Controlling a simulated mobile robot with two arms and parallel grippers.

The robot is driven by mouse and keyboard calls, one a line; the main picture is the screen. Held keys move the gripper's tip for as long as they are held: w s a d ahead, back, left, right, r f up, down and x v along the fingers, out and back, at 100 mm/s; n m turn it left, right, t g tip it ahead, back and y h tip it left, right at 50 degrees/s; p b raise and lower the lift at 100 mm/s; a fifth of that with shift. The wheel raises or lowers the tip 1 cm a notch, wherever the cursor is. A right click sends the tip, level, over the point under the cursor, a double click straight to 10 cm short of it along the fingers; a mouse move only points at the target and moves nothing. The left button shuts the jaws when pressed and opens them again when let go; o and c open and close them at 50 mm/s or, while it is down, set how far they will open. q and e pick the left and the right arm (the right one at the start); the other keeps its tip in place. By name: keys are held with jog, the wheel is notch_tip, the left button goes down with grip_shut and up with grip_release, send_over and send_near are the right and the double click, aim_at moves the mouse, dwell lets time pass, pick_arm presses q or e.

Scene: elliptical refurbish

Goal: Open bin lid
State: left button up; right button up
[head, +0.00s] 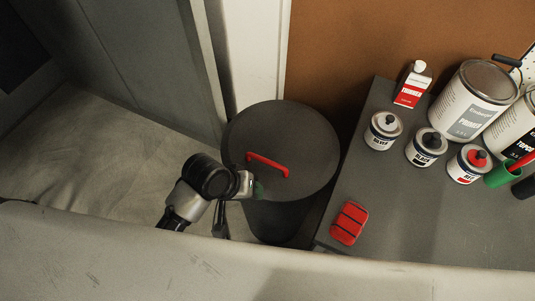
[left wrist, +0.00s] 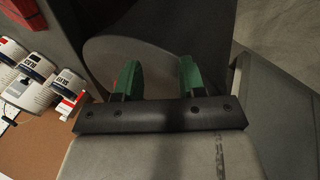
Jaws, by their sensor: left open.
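The bin (head: 275,222) is a dark round container standing on the floor. Its dark grey round lid (head: 305,140) lies over the top and looks closed. A red arched handle (head: 268,164) is on the lid. My left gripper (head: 257,188) is at the lid's near left edge, just below the handle in the head view. In the left wrist view its green fingers (left wrist: 159,78) are apart with nothing visible between them, and the curved grey lid (left wrist: 155,55) lies beyond them. My right gripper is not in view.
A grey cabinet (head: 135,60) and white post (head: 259,55) stand behind.

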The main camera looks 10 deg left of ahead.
aim_at(269, 161)
pick_arm(q)
jog(key=w+d+r, duration=0.1)
jog(key=w+d+r+n+g, duration=0.1)
jog(key=d, duration=0.1)
jog(key=w+d+r+n+h, duration=0.1)
jog(key=shift+w+d+g, duration=0.25)
jog(key=shift+w+g, duration=0.15)
jog(key=w+r+n+g, duration=0.1)
jog(key=w+n, duration=0.1)
jog(key=n, duration=0.1)
jog(key=shift+w+d+r+g, duration=0.3)
jog(key=shift+r+g, duration=0.1)
jog(key=w+a+r+n+g+y, duration=0.2)
jog(key=w+a+r+n, duration=0.4)
jog(key=n, duration=0.3)
jog(key=x, duration=0.7)
jog(key=d+x, duration=0.1)
jog(key=x, duration=0.2)
jog(key=shift+s+b, duration=0.25)
jog(key=shift+b, duration=0.1)
grip_shut()
